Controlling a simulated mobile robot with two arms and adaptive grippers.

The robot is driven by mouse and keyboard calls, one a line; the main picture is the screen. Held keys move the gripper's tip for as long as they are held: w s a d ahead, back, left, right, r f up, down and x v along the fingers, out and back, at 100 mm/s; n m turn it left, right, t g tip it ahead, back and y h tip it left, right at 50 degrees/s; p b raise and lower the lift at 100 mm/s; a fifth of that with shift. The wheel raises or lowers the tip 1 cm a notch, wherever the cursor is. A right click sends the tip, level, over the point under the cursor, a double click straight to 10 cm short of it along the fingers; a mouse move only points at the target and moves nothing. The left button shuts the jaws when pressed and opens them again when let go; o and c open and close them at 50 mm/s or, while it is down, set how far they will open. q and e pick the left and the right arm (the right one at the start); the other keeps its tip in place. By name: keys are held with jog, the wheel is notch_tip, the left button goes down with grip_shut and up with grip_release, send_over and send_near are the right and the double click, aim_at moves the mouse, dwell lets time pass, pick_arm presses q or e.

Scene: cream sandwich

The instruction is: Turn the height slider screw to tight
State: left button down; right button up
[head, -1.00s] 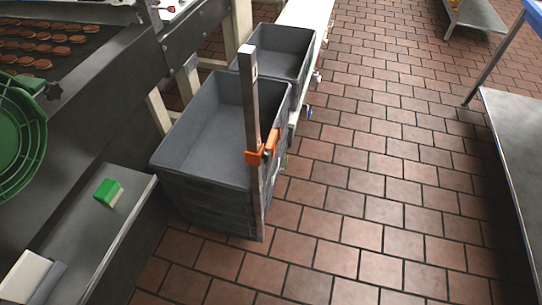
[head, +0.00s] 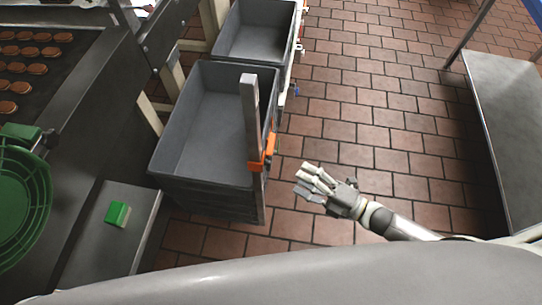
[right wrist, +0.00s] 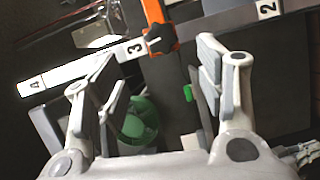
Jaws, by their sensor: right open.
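The height slider is an orange clamp (head: 262,153) on an upright grey metal post (head: 250,110), at the front right corner of the crates. In the right wrist view the orange slider (right wrist: 153,12) carries a black star-shaped screw knob (right wrist: 160,38). A white mark shows on the knob; how tight it is I cannot tell. My right gripper (head: 307,181) is open and empty, to the right of the post, apart from it and pointing toward it. In the right wrist view the knob lies beyond the open fingers, between their tips. My left gripper is not in view.
Stacked grey crates (head: 160,176) stand left of the post, with another grey crate (head: 297,30) behind. A grey ledge (head: 84,235) with a green block (head: 118,213) is at lower left. A metal table (head: 500,110) is at right. The tiled floor between is clear.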

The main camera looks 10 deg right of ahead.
aim_at(268, 162)
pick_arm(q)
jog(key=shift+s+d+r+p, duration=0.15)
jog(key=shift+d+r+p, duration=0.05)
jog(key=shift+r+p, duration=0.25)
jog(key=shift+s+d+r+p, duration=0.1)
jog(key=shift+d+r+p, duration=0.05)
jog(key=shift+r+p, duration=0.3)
pick_arm(e)
jog(key=x, duration=0.9)
jog(key=shift+w+a, duration=0.25)
jog(key=shift+w, duration=0.05)
jog(key=shift+f, duration=0.1)
jog(key=c, duration=1)
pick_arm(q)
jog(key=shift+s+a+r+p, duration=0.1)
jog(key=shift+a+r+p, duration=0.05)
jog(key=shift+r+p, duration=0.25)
pick_arm(e)
jog(key=shift+m, duration=0.6)
jog(key=shift+c, duration=0.2)
